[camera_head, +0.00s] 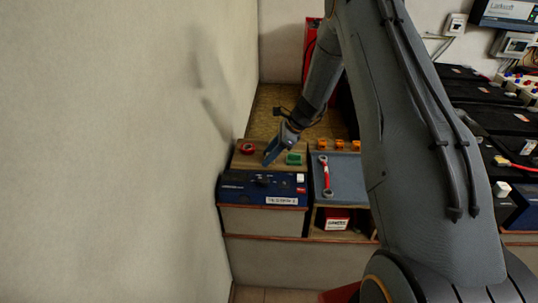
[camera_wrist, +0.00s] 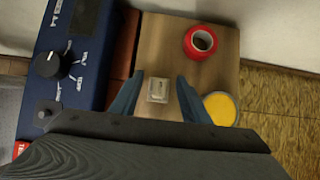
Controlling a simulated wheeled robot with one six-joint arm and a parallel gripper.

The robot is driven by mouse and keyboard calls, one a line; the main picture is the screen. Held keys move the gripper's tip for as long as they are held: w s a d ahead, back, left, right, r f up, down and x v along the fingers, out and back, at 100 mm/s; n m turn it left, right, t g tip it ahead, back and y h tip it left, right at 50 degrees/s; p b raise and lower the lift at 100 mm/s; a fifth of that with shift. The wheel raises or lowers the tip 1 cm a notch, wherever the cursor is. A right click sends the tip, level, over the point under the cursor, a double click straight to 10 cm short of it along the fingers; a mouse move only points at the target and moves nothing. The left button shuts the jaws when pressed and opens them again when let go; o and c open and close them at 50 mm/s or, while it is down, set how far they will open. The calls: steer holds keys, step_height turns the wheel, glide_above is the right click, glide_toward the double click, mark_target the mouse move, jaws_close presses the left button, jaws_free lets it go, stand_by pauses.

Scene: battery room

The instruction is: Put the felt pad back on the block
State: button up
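My gripper (camera_wrist: 160,78) is open, its two blue fingers apart. In the head view my gripper (camera_head: 271,154) points down over a wooden top. A small pale, squarish piece (camera_wrist: 158,88) shows between the fingers in the wrist view, with gaps on both sides. I cannot tell whether it is the felt pad or part of the block. A green piece (camera_head: 293,158) lies on the wooden top to the right of my gripper in the head view. I cannot tell what it is, and the gripper body hides that area in the wrist view.
A blue unit with a knob (camera_head: 262,187) stands in front. A red-handled wrench (camera_head: 326,178) lies on the grey top to the right.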

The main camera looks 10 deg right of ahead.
steer(key=shift+r, duration=0.15)
steer(key=shift+d+r, duration=0.15)
steer(key=shift+r, duration=0.1)
steer(key=b+v, duration=0.1)
steer(key=v, duration=0.9)
steer(key=s+a+r+n+h, duration=0.1)
steer(key=s+r+n+h, duration=0.1)
steer(key=s+n, duration=0.5)
steer(key=s+a+r+n+g+h, duration=0.1)
steer(key=s+n, duration=0.6)
steer(key=s, duration=0.8)
steer(key=s+a+r+n+g+h, duration=0.1)
steer(key=s+a+r+n+h, duration=0.2)
steer(key=s+n, duration=0.4)
steer(key=s+r, duration=0.1)
steer(key=s, duration=0.4)
steer(key=shift+a+r+n, duration=0.2)
steer(key=shift+a+n, duration=0.1)
